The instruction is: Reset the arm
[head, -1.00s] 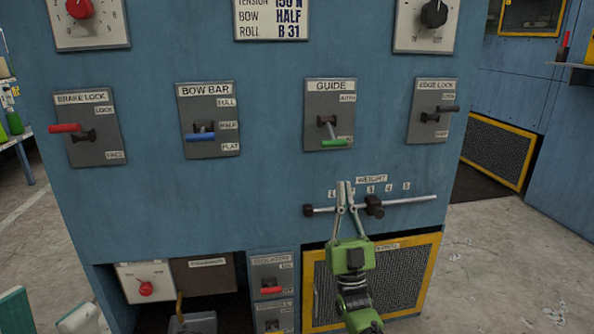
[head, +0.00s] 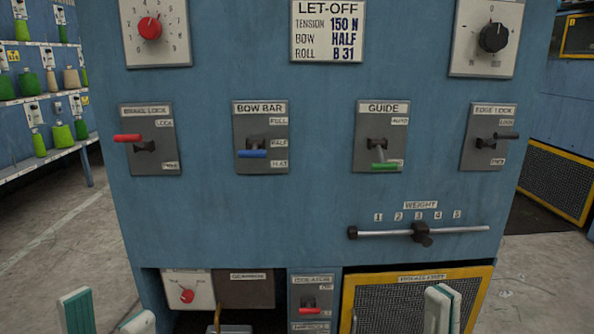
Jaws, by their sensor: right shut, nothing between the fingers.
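The blue panel (head: 300,195) fills the middle. The weight bar (head: 385,233) runs across its lower right, with its dark sliding block (head: 422,233) below the mark 3. Nothing touches the bar or block. Above are the red brake lock lever (head: 128,138), the blue bow bar lever (head: 252,154) level with HALF, the green guide lever (head: 386,166) near its lower label, and the dark edge lock lever (head: 506,136) near its upper label.
A yellow-framed mesh vent (head: 400,305) is low on the panel. Grey floor (head: 60,240) shows both sides.

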